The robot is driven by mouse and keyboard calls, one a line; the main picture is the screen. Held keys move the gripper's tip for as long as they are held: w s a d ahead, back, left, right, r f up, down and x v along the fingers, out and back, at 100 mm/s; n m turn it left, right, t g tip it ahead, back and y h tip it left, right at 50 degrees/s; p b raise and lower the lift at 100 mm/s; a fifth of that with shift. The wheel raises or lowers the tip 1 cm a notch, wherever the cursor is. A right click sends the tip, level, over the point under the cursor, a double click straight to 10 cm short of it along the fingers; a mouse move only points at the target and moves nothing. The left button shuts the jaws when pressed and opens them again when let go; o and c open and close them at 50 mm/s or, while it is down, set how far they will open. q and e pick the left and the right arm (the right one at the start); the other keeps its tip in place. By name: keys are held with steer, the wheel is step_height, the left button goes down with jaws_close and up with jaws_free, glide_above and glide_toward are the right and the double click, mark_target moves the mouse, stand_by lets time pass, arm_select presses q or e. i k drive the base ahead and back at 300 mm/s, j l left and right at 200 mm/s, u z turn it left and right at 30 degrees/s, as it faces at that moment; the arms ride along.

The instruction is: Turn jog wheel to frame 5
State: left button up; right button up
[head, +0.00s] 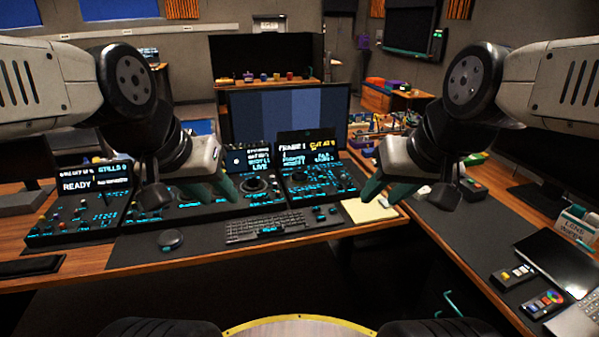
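The control panel has a right section (312,195) with a small screen (306,145) that reads "FRAME 1" and a second line in yellow that is hard to read. A small round control on this section (299,177) may be the jog wheel, but it is too small to tell. A larger ringed dial (254,184) sits on the middle section to its left. My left gripper (214,189) is open and empty over the middle section, left of the dial. My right gripper (386,191) is open and empty right of the panel, above the yellow notepad.
A keyboard (268,227) and a round black puck (170,239) lie on the dark mat in front of the panel. A yellow notepad (366,211) lies right of the panel. A monitor (290,108) stands behind. The right desk holds small devices (513,276).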

mark_target(300, 178)
steer(key=i+j, duration=0.2)
steer(key=i, duration=0.4)
steer(key=i+j+u, duration=0.15)
steer(key=i, duration=0.45)
